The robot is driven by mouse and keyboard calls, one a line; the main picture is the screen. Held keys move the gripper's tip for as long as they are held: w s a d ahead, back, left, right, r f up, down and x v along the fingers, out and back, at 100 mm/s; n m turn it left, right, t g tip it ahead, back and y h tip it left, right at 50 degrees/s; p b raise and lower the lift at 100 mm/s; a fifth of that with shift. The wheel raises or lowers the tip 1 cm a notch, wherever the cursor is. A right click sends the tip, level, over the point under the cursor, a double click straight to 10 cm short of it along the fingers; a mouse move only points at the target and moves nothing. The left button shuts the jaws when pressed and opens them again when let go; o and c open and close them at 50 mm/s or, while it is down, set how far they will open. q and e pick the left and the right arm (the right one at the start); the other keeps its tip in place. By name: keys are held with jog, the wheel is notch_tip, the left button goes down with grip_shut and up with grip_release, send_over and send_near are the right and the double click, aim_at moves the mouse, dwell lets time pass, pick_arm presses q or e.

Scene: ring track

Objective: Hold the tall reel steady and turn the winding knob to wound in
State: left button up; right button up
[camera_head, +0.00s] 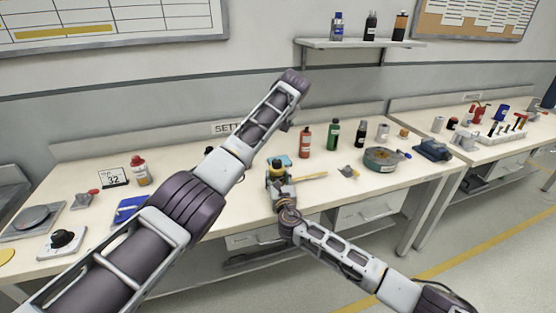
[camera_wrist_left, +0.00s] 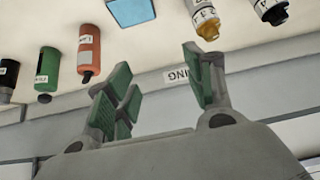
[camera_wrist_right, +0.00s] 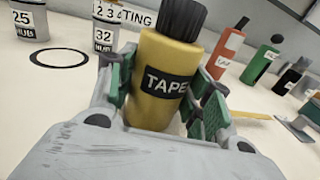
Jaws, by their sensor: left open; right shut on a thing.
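A yellow upright reel (camera_wrist_right: 168,60) labelled TAPE, with a black cap-like knob (camera_wrist_right: 184,18), fills the middle of the right wrist view. It also shows small in the head view (camera_head: 274,173). My right gripper (camera_wrist_right: 163,98) is shut around its body, one finger on each side, leaving the knob free. In the head view my right gripper (camera_head: 281,187) reaches over the bench's front edge. My left gripper (camera_wrist_left: 158,72) is open and empty in the left wrist view, which is upside down. In the head view its fingers are mostly hidden by my left arm.
An orange bottle (camera_head: 304,141), a green bottle (camera_head: 333,134) and a dark bottle (camera_head: 360,133) stand right of the reel on the bench (camera_head: 235,200). A yellow-handled tool (camera_head: 309,176) lies nearby. A round green-grey case (camera_head: 381,158) is farther right.

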aim_at(277, 161)
pick_arm(q)
jog(key=s+d+n+g, duration=0.3)
jog(key=s+n+g, duration=0.1)
jog(key=s, duration=0.6)
jog(key=shift+d+r, duration=0.3)
jog(key=shift+r, duration=0.1)
jog(key=shift+f+y, duration=0.15)
jog(key=shift+y, duration=0.15)
jog(key=shift+x, duration=5.9)
jog(key=shift+s, duration=0.1)
jog(key=c, duration=1)
